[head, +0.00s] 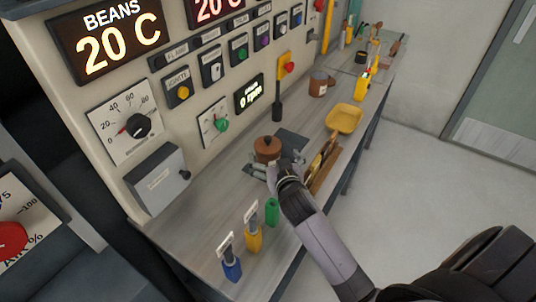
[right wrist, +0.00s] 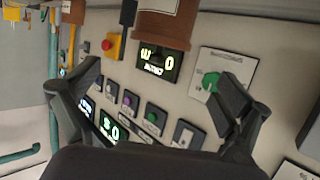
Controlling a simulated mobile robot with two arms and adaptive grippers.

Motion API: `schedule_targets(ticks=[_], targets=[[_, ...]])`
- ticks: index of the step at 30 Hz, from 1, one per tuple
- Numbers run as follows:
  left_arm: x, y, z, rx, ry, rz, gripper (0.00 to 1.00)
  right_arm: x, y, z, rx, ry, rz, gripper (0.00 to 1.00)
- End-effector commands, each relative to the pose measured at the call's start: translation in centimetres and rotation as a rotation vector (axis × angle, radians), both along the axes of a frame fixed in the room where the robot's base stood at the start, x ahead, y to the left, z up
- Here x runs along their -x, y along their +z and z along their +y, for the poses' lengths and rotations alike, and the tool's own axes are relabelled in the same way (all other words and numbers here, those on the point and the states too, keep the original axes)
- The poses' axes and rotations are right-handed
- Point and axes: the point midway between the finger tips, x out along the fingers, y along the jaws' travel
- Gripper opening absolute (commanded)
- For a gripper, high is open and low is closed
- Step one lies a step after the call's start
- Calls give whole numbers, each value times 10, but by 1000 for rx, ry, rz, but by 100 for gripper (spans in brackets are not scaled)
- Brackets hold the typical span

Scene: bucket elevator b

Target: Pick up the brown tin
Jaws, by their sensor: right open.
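The brown tin (head: 267,149), round with a small knob on its lid, stands on a dark mat (head: 291,141) on the grey bench. My right gripper (head: 274,169) is right at its near side, low by the bench, with its fingers spread. In the right wrist view the fingers (right wrist: 160,78) are wide apart with nothing held between them. The tin (right wrist: 168,26) shows there at the top edge, upside down and partly cut off. I cannot tell whether a finger touches it. My left gripper is not in view.
A brown mug (head: 319,85) and a yellow scoop (head: 344,119) stand farther along the bench. A wooden tray (head: 324,168) is right of the gripper. The control panel (head: 180,130) rises behind.

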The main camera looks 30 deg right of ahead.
Motion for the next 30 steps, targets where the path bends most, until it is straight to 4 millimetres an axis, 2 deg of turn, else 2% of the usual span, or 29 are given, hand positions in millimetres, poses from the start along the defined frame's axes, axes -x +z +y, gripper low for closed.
schedule_targets(ticks=[3, 6, 14, 24, 30], targets=[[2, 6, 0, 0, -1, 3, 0, -20, -4, -5, 1, -1, 0, 96], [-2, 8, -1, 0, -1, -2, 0, -31, -9, -8, 2, 1, 0, 96], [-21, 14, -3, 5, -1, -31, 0, -43, -15, -12, 2, 1, 1, 96], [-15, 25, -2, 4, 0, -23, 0, -77, -33, -22, 2, 1, 1, 96], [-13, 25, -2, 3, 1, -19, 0, -83, -36, -23, 0, 1, 1, 96]])
